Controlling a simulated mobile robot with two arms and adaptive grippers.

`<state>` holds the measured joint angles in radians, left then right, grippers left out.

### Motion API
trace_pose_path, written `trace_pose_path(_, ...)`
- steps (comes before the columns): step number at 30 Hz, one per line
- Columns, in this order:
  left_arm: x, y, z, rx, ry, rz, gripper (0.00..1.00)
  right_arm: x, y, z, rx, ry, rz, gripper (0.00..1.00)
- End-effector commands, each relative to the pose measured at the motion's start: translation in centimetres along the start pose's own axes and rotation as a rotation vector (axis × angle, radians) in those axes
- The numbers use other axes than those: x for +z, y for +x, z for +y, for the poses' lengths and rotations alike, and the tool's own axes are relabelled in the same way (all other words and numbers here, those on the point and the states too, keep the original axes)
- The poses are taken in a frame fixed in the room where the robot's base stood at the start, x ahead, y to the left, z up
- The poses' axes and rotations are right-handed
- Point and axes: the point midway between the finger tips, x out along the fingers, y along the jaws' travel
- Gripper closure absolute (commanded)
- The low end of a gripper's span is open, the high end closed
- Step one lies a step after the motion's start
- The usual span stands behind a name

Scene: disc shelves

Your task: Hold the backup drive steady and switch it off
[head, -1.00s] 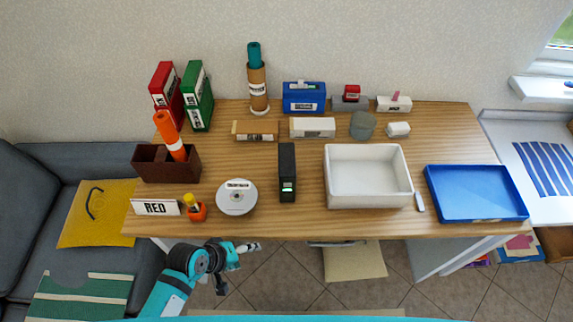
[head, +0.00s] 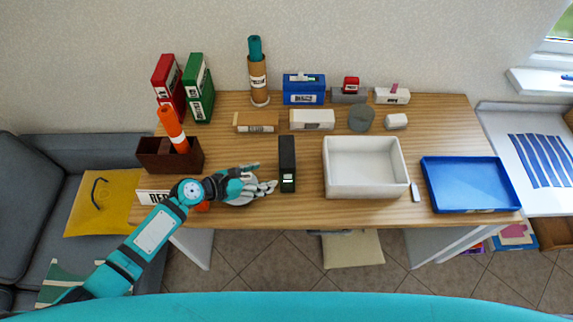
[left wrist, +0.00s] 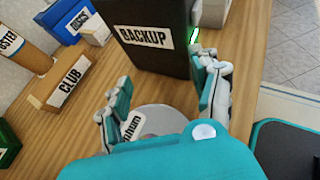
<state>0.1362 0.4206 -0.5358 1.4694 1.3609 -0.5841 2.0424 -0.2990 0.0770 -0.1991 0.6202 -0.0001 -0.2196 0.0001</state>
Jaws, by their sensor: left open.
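The backup drive (head: 287,160) is a black upright box on the table, with a small green light low on its front face. In the left wrist view its side with the BACKUP label (left wrist: 147,37) faces me, and the green light (left wrist: 194,36) glows at its right edge. My left gripper (head: 262,178) is open just left of the drive. In the left wrist view its fingers (left wrist: 165,100) are spread toward the drive, with a gap before the label and nothing held. My right gripper is not in view.
A disc (left wrist: 160,117) lies beneath my left gripper. A white bin (head: 366,190) stands right of the drive, with a blue tray (head: 470,207) farther right. A CLUB box (head: 256,122) and a white box (head: 312,119) are behind. Bare table lies between drive and bin.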

Motion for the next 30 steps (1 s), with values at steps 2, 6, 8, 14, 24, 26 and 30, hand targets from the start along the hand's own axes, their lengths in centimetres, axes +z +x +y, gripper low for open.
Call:
trace_pose_path(2,-0.3,1.2,-0.1,-0.001,0.001,-0.001,0.36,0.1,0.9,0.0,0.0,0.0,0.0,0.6)
trace_pose_path(6,-0.4,3.3,-0.1,-0.002,0.004,-0.001,0.36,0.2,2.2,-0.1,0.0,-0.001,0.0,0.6)
trace_pose_path(8,-0.4,4.3,-0.1,-0.003,0.005,-0.001,0.36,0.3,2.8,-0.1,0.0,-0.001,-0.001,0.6)
trace_pose_path(14,-0.1,6.9,-0.1,-0.002,0.002,0.0,0.36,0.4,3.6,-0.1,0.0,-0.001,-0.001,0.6)
trace_pose_path(24,0.0,9.1,-0.2,-0.002,0.005,0.001,0.36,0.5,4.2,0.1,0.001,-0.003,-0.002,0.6)
trace_pose_path(26,0.0,9.1,-0.2,-0.002,0.005,0.001,0.36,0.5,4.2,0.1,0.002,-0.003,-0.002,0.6)
trace_pose_path(30,0.0,9.1,-0.1,-0.002,0.006,0.001,0.36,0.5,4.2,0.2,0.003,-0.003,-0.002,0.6)
